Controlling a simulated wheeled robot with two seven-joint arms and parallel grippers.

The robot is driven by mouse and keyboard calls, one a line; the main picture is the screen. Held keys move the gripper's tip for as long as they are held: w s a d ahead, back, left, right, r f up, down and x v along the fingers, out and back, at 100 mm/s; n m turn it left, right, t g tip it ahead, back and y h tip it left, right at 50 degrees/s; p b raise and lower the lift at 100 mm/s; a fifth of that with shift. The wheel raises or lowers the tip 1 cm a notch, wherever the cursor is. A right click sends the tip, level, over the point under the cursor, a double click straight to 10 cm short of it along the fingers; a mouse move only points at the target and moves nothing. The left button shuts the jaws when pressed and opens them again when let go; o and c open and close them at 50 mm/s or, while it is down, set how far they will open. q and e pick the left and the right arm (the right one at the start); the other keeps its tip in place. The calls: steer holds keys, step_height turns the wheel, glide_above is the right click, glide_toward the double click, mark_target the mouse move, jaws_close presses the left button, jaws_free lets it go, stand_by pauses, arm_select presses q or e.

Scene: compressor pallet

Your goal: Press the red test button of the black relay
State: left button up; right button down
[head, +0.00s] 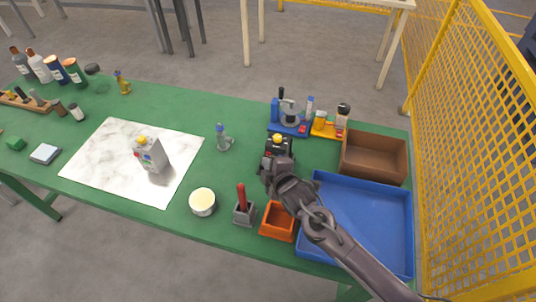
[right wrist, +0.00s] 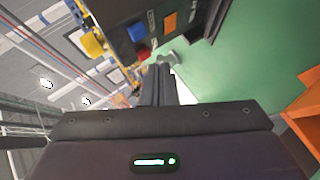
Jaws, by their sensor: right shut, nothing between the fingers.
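The black relay (head: 279,146) stands on the green table with a yellow knob on top; my right gripper partly hides it in the head view. In the right wrist view the black relay (right wrist: 128,22) shows large and tilted, with its yellow knob (right wrist: 92,43), a blue part, an orange part and the red test button (right wrist: 144,54). My right gripper (head: 272,170) is shut and empty, close in front of the relay. In the right wrist view its fingertips (right wrist: 157,68) are beside the red button; I cannot tell whether they touch it. My left gripper is not in view.
A grey relay-like box (head: 150,155) stands on a white marbled sheet (head: 100,165). An orange bin (head: 279,222), blue tray (head: 370,215) and brown box (head: 374,158) lie near my right arm. A blue device (head: 289,120) stands behind the black relay.

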steer(key=s+a+p, duration=0.2)
steer(key=s, duration=0.3)
steer(key=shift+s+p, duration=0.35)
stand_by(0.7)
